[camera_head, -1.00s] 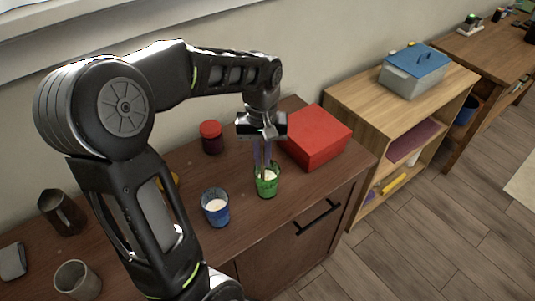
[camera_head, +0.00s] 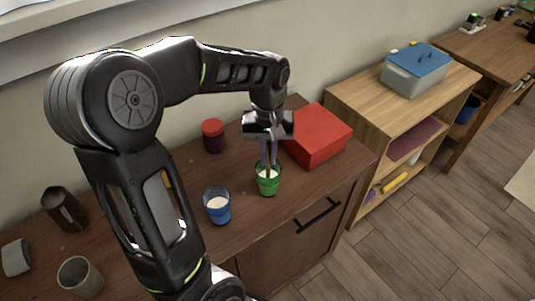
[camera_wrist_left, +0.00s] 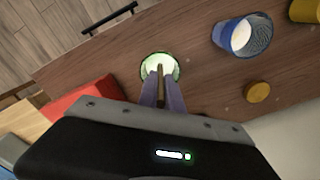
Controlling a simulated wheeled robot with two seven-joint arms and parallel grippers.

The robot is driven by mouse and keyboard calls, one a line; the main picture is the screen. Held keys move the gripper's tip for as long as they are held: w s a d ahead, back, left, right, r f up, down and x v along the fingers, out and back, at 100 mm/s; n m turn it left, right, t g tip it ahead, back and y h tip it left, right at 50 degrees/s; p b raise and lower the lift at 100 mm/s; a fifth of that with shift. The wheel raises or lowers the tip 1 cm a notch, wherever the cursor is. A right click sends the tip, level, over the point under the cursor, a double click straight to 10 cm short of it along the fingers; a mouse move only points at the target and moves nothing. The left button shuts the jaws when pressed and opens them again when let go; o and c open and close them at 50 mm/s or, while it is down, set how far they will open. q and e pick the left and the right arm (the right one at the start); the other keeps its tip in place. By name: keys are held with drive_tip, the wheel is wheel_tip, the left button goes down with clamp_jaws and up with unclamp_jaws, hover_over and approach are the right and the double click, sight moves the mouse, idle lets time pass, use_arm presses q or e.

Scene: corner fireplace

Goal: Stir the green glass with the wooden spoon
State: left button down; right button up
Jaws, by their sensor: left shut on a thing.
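The green glass (camera_head: 269,183) stands upright on the brown cabinet top, with white contents inside. It also shows in the left wrist view (camera_wrist_left: 147,72). My left gripper (camera_head: 266,160) points down right above the green glass, its fingers shut on the wooden spoon (camera_wrist_left: 161,84). The spoon is a thin brown handle between the fingertips, and its lower end reaches into the glass. The spoon's tip is hidden in the white contents. My right gripper is not in view.
A blue glass (camera_head: 217,207) with white contents stands left of the green one. A red box (camera_head: 319,135) lies close on the right. A red-lidded jar (camera_head: 213,136) stands behind. A dark mug (camera_head: 63,209) and a grey cup (camera_head: 80,277) stand at the left.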

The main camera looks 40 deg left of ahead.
use_arm(q)
drive_tip(key=shift+r+p, duration=3.8)
drive_tip(key=shift+r, duration=1)
wheel_tip(320, 180, up, 2)
drive_tip(key=shift+r+p, duration=0.2)
drive_tip(key=shift+p, duration=0.75)
drive_tip(key=shift+r, duration=1.3)
drive_tip(key=shift+f, duration=0.1)
